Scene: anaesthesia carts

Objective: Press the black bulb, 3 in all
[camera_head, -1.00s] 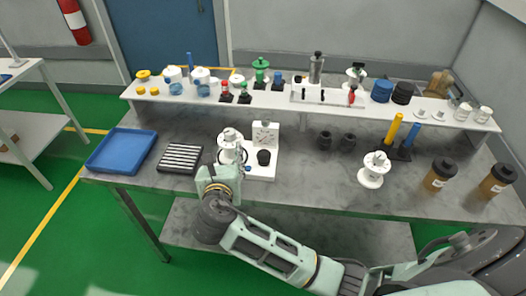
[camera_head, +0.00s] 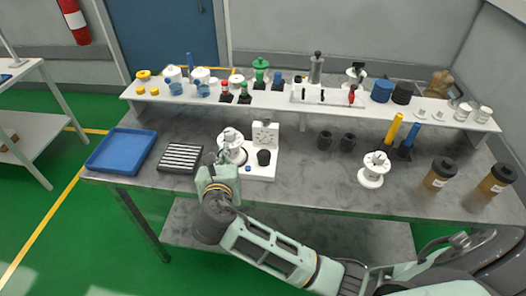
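The black bulb (camera_head: 264,157) stands on a white base plate (camera_head: 262,173) on the grey table, in front of a white upright dial panel (camera_head: 265,134). A small blue button (camera_head: 248,168) is beside it on the plate. My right gripper (camera_head: 221,158) is left of the bulb and apart from it, at the front of a white spool-like part (camera_head: 232,146). Its fingers are small and partly hidden, so I cannot tell whether they are open or touch the white part. My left gripper is not in view.
A blue tray (camera_head: 122,131) and a black slotted block (camera_head: 180,147) lie to the left. A white shelf (camera_head: 205,99) with several small parts runs behind.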

